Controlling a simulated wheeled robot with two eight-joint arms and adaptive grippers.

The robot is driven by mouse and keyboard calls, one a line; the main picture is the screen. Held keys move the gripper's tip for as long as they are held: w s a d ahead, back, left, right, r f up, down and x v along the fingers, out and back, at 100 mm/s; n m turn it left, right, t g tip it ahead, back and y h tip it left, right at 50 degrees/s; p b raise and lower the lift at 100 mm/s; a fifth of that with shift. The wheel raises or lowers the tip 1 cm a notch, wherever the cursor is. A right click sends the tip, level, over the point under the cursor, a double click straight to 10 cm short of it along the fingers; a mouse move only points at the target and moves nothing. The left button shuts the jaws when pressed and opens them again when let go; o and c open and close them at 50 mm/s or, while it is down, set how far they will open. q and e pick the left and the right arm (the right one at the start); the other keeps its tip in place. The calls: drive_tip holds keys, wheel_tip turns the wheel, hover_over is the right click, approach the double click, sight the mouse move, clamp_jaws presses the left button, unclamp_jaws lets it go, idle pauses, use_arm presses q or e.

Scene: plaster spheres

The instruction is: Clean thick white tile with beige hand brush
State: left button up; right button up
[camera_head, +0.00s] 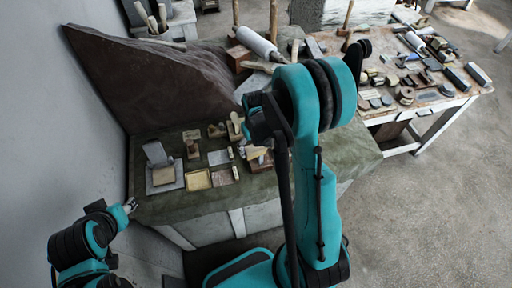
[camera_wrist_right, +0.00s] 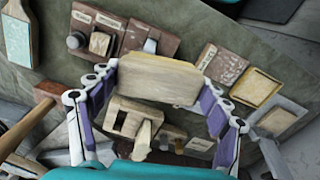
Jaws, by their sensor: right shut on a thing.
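My right gripper (camera_wrist_right: 160,95) is shut on a beige block, the beige hand brush (camera_wrist_right: 158,80), gripped across its width between the purple-padded fingers. It hangs above the green bench; its underside is hidden. In the head view, the teal arm hides much of this gripper, and the brush (camera_head: 259,156) shows beside it.
A yellow framed tile (camera_wrist_right: 255,87) and a tan tile (camera_wrist_right: 277,120) lie beside the whitish one. Wooden tools (camera_wrist_right: 135,120) and labelled brown boards (camera_wrist_right: 150,38) crowd around the brush. A large dark slab (camera_head: 135,80) stands behind the bench. The bench front (camera_head: 190,208) is clear.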

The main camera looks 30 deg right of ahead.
drive_tip(key=shift+d, duration=0.1)
drive_tip(key=d+b, duration=0.1)
drive_tip(key=d, duration=0.3)
drive_tip(key=shift+s+d, duration=0.1)
drive_tip(key=shift+d, duration=0.05)
idle(0.3)
drive_tip(key=shift+a+b, duration=0.4)
drive_tip(key=shift+a, duration=1.85)
drive_tip(key=d, duration=0.4)
drive_tip(key=shift+d+b, duration=0.25)
drive_tip(key=shift+b, duration=0.1)
drive_tip(key=shift+a, duration=0.1)
